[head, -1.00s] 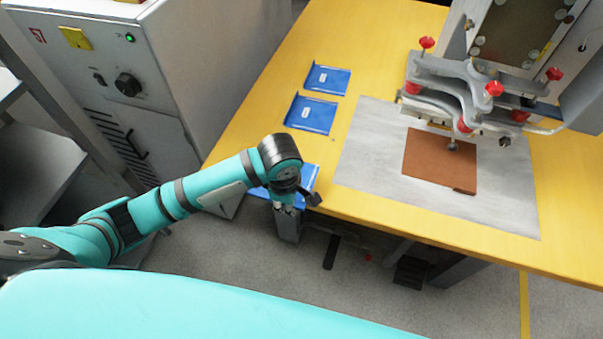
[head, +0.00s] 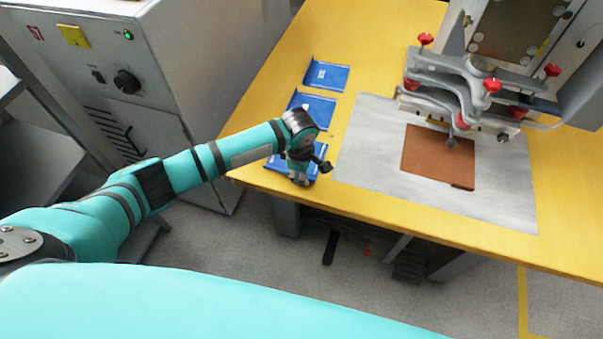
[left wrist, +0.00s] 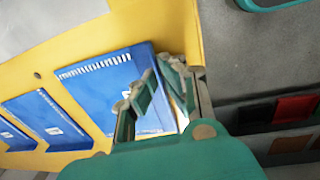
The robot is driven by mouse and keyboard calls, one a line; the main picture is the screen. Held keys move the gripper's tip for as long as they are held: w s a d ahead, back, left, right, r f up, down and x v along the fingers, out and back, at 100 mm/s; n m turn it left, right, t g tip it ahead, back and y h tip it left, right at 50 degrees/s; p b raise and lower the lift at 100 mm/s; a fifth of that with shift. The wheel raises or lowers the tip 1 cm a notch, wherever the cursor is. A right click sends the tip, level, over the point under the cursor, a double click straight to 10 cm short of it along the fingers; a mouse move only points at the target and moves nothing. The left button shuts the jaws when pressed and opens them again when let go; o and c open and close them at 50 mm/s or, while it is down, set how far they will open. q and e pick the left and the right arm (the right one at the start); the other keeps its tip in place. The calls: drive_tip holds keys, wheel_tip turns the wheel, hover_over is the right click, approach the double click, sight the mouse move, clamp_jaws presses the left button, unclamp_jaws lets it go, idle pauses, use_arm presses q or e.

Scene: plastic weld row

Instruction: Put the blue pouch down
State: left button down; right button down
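Three blue pouches lie in a row on the yellow table's left side: a far one (head: 328,77), a middle one (head: 318,108) and a near one (head: 277,163) close to the front edge. My left gripper (head: 300,178) points down over the near pouch and hides much of it. In the left wrist view the near pouch (left wrist: 88,90) looks flat on the table. There the left gripper's fingers (left wrist: 160,75) stand apart at its edge, with blue and white showing between them. My right gripper is in neither view.
The welding machine (head: 470,85) with red knobs stands at the right, above a grey plate (head: 365,150) and a brown sheet (head: 437,158). A grey cabinet (head: 160,110) stands left of the table. Yellow tabletop is free beyond the pouches.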

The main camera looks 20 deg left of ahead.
use_arm(q)
drive_tip(key=c, duration=1.5)
unclamp_jaws()
drive_tip(key=r, duration=0.8)
drive_tip(key=s+r, duration=0.1)
drive_tip(key=r, duration=0.3)
